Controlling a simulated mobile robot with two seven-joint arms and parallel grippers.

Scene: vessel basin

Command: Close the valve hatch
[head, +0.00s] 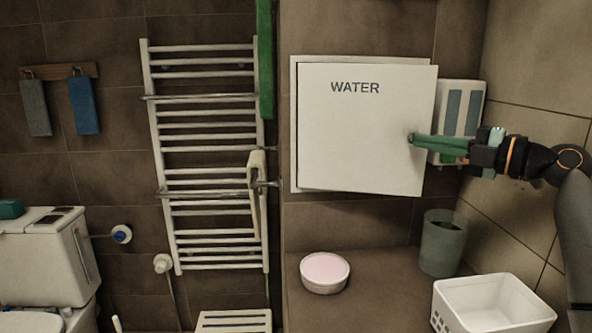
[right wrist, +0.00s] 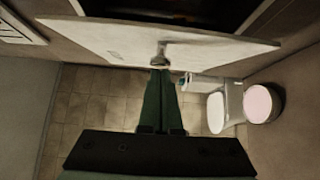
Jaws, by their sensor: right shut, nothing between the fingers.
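The valve hatch (head: 360,145) is a white square door marked WATER, set in a white frame (head: 294,130) on the tiled wall. It stands slightly ajar, its right edge away from the frame. A small round knob (head: 411,138) is near its right edge. My right gripper (head: 418,140) has green fingers, shut and empty, with the tips at the knob; whether they touch it I cannot tell. In the right wrist view the fingers (right wrist: 160,80) point at the knob (right wrist: 161,60), and the hatch (right wrist: 120,42) has a dark gap behind it. My left gripper is not in view.
A white dispenser-like box (head: 470,100) hangs right of the hatch, behind my gripper. Below are a pink-topped bowl (head: 325,272), a grey bin (head: 443,245) and a white basket (head: 490,305) on a ledge. A towel rail (head: 205,150) stands left.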

